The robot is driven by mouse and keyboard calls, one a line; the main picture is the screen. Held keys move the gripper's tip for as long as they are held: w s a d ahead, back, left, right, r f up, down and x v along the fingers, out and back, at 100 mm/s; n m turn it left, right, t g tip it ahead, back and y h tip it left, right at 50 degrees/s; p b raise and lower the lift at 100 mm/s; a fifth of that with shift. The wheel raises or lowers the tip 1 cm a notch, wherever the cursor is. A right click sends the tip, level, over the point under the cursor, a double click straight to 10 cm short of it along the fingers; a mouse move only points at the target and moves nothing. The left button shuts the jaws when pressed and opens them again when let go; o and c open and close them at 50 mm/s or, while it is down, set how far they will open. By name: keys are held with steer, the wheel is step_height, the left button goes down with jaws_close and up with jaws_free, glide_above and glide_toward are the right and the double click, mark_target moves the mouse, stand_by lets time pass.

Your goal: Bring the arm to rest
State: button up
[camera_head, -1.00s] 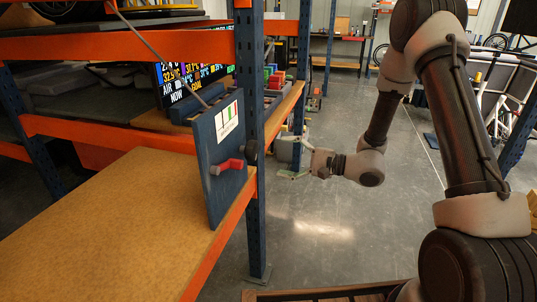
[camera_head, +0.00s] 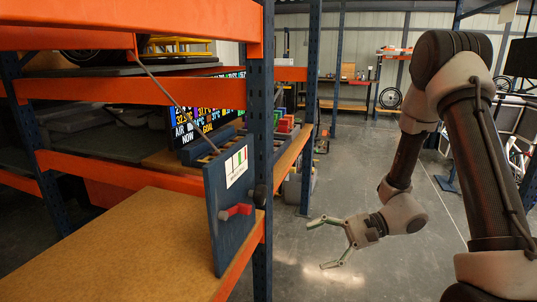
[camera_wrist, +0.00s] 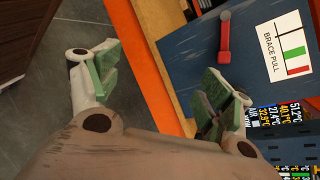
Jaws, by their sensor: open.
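My gripper (camera_head: 328,243) is open and empty, held in the air over the floor to the right of the rack. In the wrist view my gripper (camera_wrist: 155,85) shows its two green-padded fingers spread wide apart with nothing between them. My arm reaches down from the upper right of the head view. A blue panel (camera_head: 229,225) with a red handle (camera_head: 236,210) stands upright at the shelf edge, left of the gripper and apart from it. The panel also shows in the wrist view (camera_wrist: 250,75), with a label reading "BRACE PULL".
An orange and blue rack with a wooden shelf (camera_head: 120,245) fills the left. A rack upright (camera_head: 262,150) stands between the panel and my gripper. A lit display (camera_head: 190,125) sits behind the panel. The grey floor (camera_head: 350,165) is open ahead.

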steer(key=s+d+r+n+g+h, duration=0.1)
steer(key=s+d+r+n+h, duration=0.3)
steer(key=d, duration=0.4)
steer(key=s+d+r+n+g+h, duration=0.1)
steer(key=s+d+r+n+h, duration=0.1)
steer(key=s+d+r+h, duration=0.4)
steer(key=s+d+r+n+t+h, duration=0.1)
steer(key=d+r+t+h, duration=0.1)
steer(key=d+r+t, duration=0.1)
steer(key=s+d+r+n+t+h, duration=0.2)
steer(key=d+r+t, duration=0.2)
steer(key=r, duration=0.4)
steer(key=shift+s+d+r+h, duration=0.15)
steer(key=shift+s+d+h, duration=0.15)
steer(key=shift+d, duration=0.35)
